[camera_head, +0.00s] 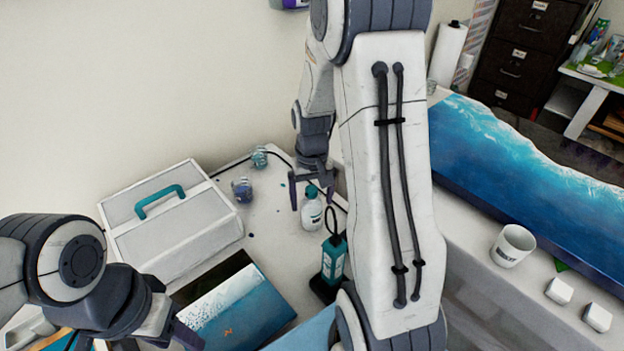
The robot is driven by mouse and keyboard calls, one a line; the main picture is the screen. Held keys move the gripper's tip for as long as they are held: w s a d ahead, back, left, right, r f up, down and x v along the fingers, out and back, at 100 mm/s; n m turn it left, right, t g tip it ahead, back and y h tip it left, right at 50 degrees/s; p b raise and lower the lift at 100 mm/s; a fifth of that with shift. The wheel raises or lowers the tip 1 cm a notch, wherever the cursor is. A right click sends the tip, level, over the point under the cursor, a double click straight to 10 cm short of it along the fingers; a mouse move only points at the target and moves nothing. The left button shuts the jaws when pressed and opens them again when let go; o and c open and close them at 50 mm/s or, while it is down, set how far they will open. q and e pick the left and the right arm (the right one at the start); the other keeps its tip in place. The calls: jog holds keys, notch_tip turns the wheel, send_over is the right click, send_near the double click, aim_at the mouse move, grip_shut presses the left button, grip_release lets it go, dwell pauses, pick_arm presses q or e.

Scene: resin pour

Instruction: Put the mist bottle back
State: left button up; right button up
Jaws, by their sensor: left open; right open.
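A small white bottle with a teal cap (312,212), which looks like the mist bottle, stands upright on the white table's corner. My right gripper (312,200) is open and points down at it. Its fingers show on either side of the bottle's top in the picture; I cannot tell whether they are around it or behind it. My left gripper (157,345) is open and empty at the lower left, partly cut off by the frame edge.
A teal bottle-like device (333,262) with a black loop stands just in front of the white bottle. A white case with a teal handle (175,232) and a blue-and-white panel (240,310) are to the left.

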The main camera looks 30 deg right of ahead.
notch_tip(320, 180, up, 10)
jog(key=shift+f, duration=0.25)
jog(key=s+a+r+n, duration=0.1)
jog(key=s+a+n, duration=0.25)
jog(key=a, duration=0.55)
jog(key=s+a+r+n, duration=0.15)
jog(key=s+a, duration=0.25)
jog(key=a, duration=0.5)
jog(key=s+a+f+n, duration=0.1)
jog(key=s+a+n, duration=0.2)
jog(key=s, duration=0.3)
jog(key=s+a+n+y, duration=0.1)
jog(key=s+a+n, duration=0.2)
jog(key=s, duration=0.2)
jog(key=shift+s+a+f, duration=0.4)
